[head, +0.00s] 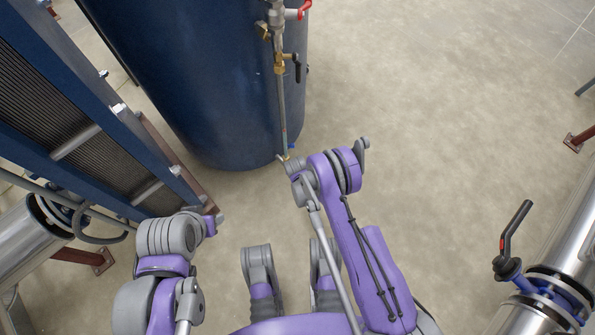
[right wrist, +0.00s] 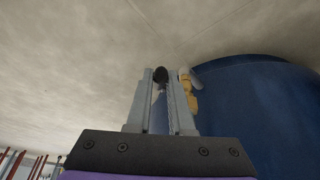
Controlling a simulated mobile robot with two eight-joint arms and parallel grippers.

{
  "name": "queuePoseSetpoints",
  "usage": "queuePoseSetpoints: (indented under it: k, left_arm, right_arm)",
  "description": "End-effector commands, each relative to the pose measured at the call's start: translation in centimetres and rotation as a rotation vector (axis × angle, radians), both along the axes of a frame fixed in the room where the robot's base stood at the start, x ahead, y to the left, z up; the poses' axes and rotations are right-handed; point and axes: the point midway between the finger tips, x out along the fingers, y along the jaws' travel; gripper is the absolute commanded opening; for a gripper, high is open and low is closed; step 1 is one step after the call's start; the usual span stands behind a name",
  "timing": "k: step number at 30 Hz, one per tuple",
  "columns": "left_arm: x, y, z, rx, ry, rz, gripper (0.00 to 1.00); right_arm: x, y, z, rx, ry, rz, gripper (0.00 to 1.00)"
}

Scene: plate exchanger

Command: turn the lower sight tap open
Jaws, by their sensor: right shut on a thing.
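The sight tube (head: 281,105) runs down the side of the blue tank (head: 205,80). A brass tap with a black lever (head: 297,68) is at its upper end. At its foot, a small brass fitting (head: 284,157) shows just past my right arm, which hides most of the lower tap. In the right wrist view my right gripper (right wrist: 162,80) is shut on a dark, rounded piece, seemingly the lower tap's handle (right wrist: 161,74). A brass body (right wrist: 191,98) is beside the right finger, in front of the tank. My left arm is low at left; its gripper cannot be seen.
A red-handled valve (head: 304,9) is above the sight tube. The plate exchanger (head: 55,110) stands at left. A steel pipe with a black lever (head: 514,228) is at lower right. Open floor (head: 430,110) lies right of the tank.

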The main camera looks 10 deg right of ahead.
Motion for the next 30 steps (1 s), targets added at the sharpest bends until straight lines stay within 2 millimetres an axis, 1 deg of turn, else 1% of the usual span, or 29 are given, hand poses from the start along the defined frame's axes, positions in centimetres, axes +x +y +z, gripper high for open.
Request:
queuePoseSetpoints:
  k: [6, 12, 16, 24, 25, 27, 30]
  left_arm:
    - [0.0, 0.0, 0.0, 0.0, 0.0, 0.0, 0.5]
    - [0.0, 0.0, 0.0, 0.0, 0.0, 0.0, 0.5]
    - [0.0, 0.0, 0.0, 0.0, 0.0, 0.0, 0.5]
    - [0.0, 0.0, 0.0, 0.0, 0.0, 0.0, 0.5]
    - [0.0, 0.0, 0.0, 0.0, 0.0, 0.0, 0.5]
    - [0.0, 0.0, 0.0, 0.0, 0.0, 0.0, 0.5]
    - [0.0, 0.0, 0.0, 0.0, 0.0, 0.0, 0.5]
  right_arm:
    - [1.2, -0.3, 1.1, 0.028, 0.18, -0.004, 0.0]
    - [1.9, -0.4, 1.7, 0.049, 0.306, -0.004, 0.0]
    - [2.0, -0.4, 1.9, 0.054, 0.336, -0.001, 0.0]
    - [2.0, -0.4, 1.9, 0.055, 0.337, -0.001, 0.0]
    - [2.0, -0.4, 1.9, 0.055, 0.337, -0.001, 0.22]
    - [2.0, -0.4, 1.9, 0.055, 0.337, -0.001, 0.34]
    - [2.0, -0.3, 1.9, 0.055, 0.337, -0.001, 0.5]
